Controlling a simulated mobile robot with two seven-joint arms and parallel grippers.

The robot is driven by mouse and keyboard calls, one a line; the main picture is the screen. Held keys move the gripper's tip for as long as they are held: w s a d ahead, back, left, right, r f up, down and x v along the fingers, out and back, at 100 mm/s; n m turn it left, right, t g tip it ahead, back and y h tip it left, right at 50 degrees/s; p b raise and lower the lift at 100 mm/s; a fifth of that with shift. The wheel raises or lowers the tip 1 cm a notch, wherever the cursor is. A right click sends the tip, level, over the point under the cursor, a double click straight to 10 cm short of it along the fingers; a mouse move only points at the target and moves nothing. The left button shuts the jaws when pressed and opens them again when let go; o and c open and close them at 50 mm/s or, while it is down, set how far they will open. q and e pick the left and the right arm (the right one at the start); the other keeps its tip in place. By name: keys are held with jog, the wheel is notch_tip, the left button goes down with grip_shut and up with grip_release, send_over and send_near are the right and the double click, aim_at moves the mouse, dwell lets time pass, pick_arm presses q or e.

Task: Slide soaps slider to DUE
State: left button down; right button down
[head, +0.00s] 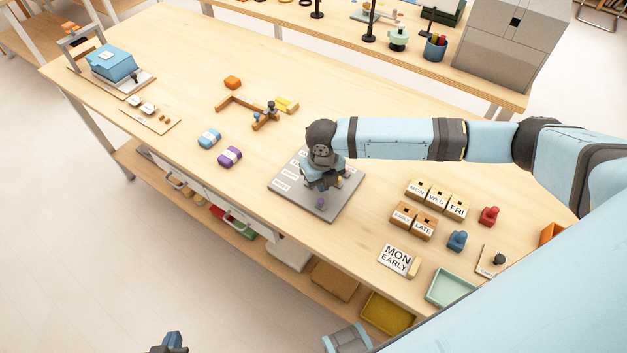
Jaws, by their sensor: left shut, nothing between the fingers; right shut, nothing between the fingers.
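A grey slider board (287,200) lies on the wooden table, with white labels at its left side. The label words are too small to read, so I cannot tell which is soaps or DUE. A purple knob (320,203) shows near the board's front edge, and a bit of yellow (339,182) shows beside the gripper. My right gripper (322,186) is shut and empty, pointing down over the board. It and its wrist hide the board's middle; contact with a knob cannot be told. My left gripper (168,347) is shut and empty at the bottom edge, away from the table.
Blue (209,138) and purple (230,156) wrapped blocks lie left of the board. Day blocks (436,198), a MON EARLY card (397,259) and a green tray (450,287) are at the right. A brown angled frame (240,103) lies behind. Bare tabletop surrounds the board's left side.

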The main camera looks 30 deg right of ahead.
jog(key=shift+s, duration=0.1)
jog(key=shift+r, duration=0.1)
jog(key=shift+r+p, duration=0.65)
jog(key=shift+p, duration=0.15)
notch_tip(320, 180, up, 6)
jog(key=p, duration=0.5)
jog(key=shift+f+p, duration=0.25)
jog(key=shift+p, duration=0.05)
